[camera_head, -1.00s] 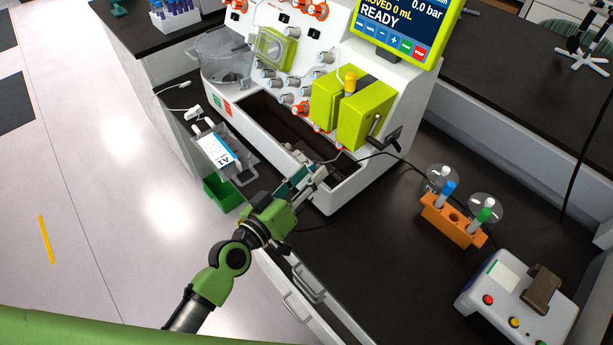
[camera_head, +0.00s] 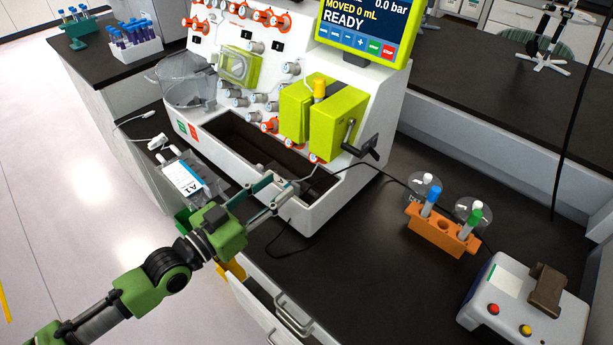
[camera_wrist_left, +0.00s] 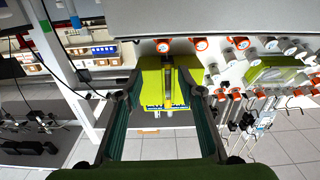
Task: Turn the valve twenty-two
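The white cell processor (camera_head: 372,85) carries small valves on its sloping front, some grey and some with orange rings. Grey valves (camera_head: 258,98) and an orange-ringed valve (camera_head: 269,125) sit left of the yellow-green block (camera_head: 338,118). I cannot read valve numbers, so I cannot tell which is twenty-two. My left gripper (camera_head: 281,190) is open and empty over the processor's front tray edge, below the valves. In the left wrist view, the block (camera_wrist_left: 152,85) shows beyond the spread fingers, with orange-ringed valves (camera_wrist_left: 201,44) above it. My right gripper is not in view.
A black crank handle (camera_head: 362,148) juts from the processor's right. A labelled bag (camera_head: 183,178) lies left of the tray. An orange tube rack (camera_head: 440,232) and a white device with buttons (camera_head: 510,300) stand right on the dark counter. A thin cable crosses the counter.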

